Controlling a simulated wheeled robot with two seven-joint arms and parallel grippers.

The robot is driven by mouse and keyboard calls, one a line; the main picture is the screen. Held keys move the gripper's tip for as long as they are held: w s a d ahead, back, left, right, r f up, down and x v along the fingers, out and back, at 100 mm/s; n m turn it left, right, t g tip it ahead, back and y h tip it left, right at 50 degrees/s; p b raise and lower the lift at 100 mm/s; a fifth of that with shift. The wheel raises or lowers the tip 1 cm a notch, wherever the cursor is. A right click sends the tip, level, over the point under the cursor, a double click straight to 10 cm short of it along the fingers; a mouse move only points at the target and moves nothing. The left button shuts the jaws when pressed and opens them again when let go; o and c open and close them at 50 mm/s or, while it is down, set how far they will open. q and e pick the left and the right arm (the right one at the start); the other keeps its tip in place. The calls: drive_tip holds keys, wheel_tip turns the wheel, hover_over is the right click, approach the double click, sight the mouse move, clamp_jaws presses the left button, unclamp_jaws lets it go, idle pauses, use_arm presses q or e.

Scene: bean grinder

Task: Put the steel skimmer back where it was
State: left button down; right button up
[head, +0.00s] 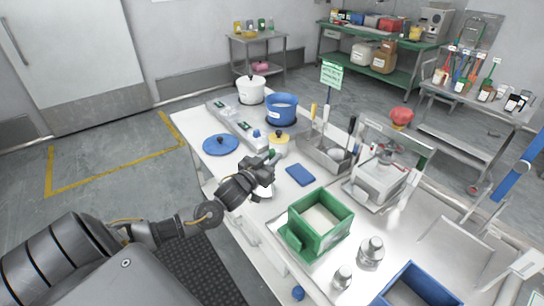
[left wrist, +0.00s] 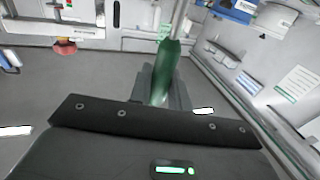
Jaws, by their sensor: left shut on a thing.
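My left gripper (head: 268,162) is over the near left part of the white table. It is shut on a dark green handle, which also shows between the fingers in the left wrist view (left wrist: 166,72). A thin steel shaft runs on from this handle, and I take it to be the steel skimmer. Its working end is not clearly seen. A steel utensil holder (head: 325,155) with several upright handles stands to the right of the gripper, apart from it. My right gripper is not in view.
A blue lid (head: 220,145), a white pot (head: 251,90), a blue pot (head: 281,109) and a yellow-lidded tub (head: 278,145) stand beyond the gripper. A green crate (head: 318,222) and steel weights (head: 370,251) are nearer. A blue pad (head: 300,175) lies between gripper and holder.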

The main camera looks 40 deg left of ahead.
use_arm(q)
drive_tip(key=shift+f, duration=0.15)
drive_tip(key=shift+f, duration=0.2)
drive_tip(key=c, duration=1.3)
unclamp_jaws()
drive_tip(key=shift+r, duration=0.1)
